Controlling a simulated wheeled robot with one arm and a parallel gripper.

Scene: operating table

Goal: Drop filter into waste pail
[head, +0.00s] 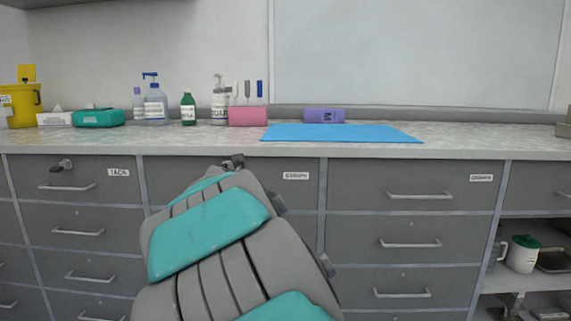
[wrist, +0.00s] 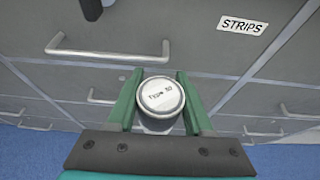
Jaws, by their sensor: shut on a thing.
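The filter (wrist: 162,97) is a round canister with a pale, labelled top. It is between the two green fingers of my gripper (wrist: 159,76) in the wrist view, with its labelled face toward the camera. My gripper is shut on it, in front of the grey drawers. In the head view my own arm hides the filter and most of the gripper. A yellow pail (head: 22,108) with a raised yellow flap stands on the counter at the far left of the head view, well left of my arm.
The counter (head: 470,145) carries bottles (head: 156,106), a teal box (head: 98,118), a pink holder (head: 248,117), a purple box (head: 324,116) and a flat blue mat (head: 342,133). Drawer handles (head: 410,244) stick out below. A green-lidded jug (head: 522,254) is on a shelf at right.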

